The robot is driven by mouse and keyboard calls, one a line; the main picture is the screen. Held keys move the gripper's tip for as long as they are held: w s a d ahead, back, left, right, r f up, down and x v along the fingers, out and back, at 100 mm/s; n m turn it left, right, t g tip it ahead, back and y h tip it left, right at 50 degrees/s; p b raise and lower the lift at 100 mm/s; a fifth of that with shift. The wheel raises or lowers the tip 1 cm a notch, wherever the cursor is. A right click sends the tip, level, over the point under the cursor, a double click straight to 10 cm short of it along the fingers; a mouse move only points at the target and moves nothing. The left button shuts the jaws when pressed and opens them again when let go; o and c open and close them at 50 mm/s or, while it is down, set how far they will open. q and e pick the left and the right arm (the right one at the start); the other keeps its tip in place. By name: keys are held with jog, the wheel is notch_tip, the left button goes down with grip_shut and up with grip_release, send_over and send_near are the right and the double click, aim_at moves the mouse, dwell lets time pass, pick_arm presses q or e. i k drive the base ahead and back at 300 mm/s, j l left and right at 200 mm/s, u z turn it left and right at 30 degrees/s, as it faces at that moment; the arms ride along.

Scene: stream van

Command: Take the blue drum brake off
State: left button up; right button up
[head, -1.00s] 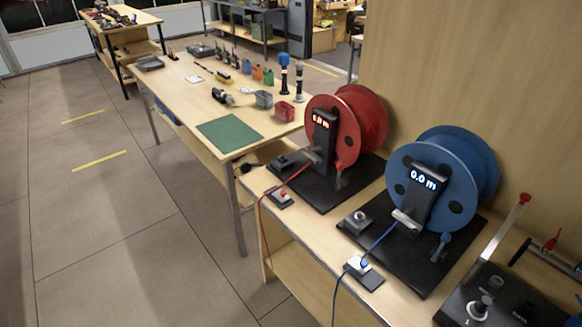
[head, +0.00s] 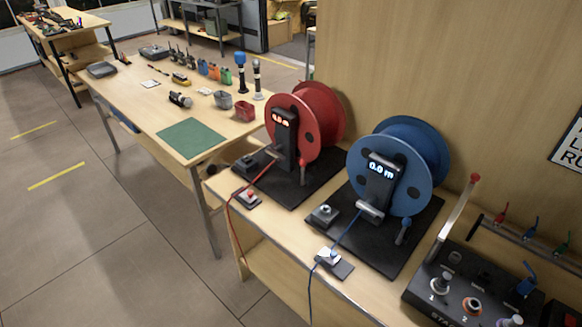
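The blue drum (head: 415,160) stands on a black base plate (head: 395,248) on the wooden bench, right of centre in the head view. A black post in front of it has a lit display (head: 381,169) that seems to read 0.0 m. A short upright handle (head: 404,229) with a blue top stands at the drum's lower right. A small black box with a round pale knob (head: 324,212) sits at the base's left. No label shows which one is the brake. A blue cable (head: 349,234) runs from the drum's front over the bench edge. Neither gripper is in view.
The red drum (head: 322,115) on its own base stands just left of the blue one. A black control panel (head: 470,285) with levers and knobs is at the lower right. A table with a green mat (head: 191,138) and several tools stands at the left. Open floor lies left.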

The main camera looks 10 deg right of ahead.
aim_at(407, 223)
jog(key=z, duration=1.15)
jog(key=k+j+u, duration=0.2)
jog(key=u, duration=0.2)
jog(key=j, duration=0.1)
